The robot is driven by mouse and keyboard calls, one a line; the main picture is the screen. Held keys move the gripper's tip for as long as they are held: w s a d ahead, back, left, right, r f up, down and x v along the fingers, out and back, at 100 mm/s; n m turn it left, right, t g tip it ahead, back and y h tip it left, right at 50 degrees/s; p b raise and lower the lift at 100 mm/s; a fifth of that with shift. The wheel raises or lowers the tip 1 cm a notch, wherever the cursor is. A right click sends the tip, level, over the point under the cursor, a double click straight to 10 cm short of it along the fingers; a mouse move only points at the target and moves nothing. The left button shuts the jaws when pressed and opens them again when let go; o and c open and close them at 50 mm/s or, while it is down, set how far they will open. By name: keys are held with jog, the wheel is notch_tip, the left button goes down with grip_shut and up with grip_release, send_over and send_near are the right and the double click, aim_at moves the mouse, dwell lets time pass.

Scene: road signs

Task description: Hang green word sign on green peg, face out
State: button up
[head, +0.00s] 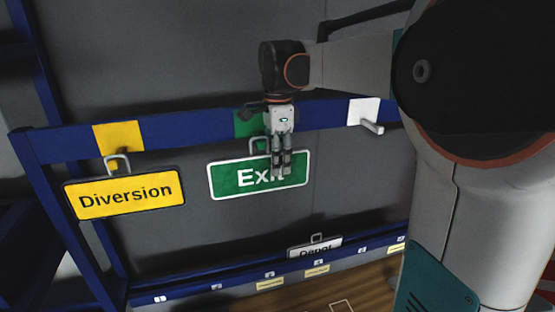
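The green Exit sign (232,182) with white lettering faces out below the blue rail, in front of the green peg plate (246,122). Its grey hanging loop (257,145) rises from its top edge toward the green plate. The green peg itself is mostly hidden behind my wrist, so I cannot tell whether the loop rests on it. My gripper (281,172) points down in front of the sign, its fingers over the right part of the word. The fingers look close together; whether they touch or grip the sign is unclear.
A yellow Diversion sign (125,193) hangs at the left below a yellow plate (119,136). A white peg (372,127) at the right is bare.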

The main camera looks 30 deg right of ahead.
notch_tip(320, 180, up, 12)
dwell(0.6)
dwell(0.4)
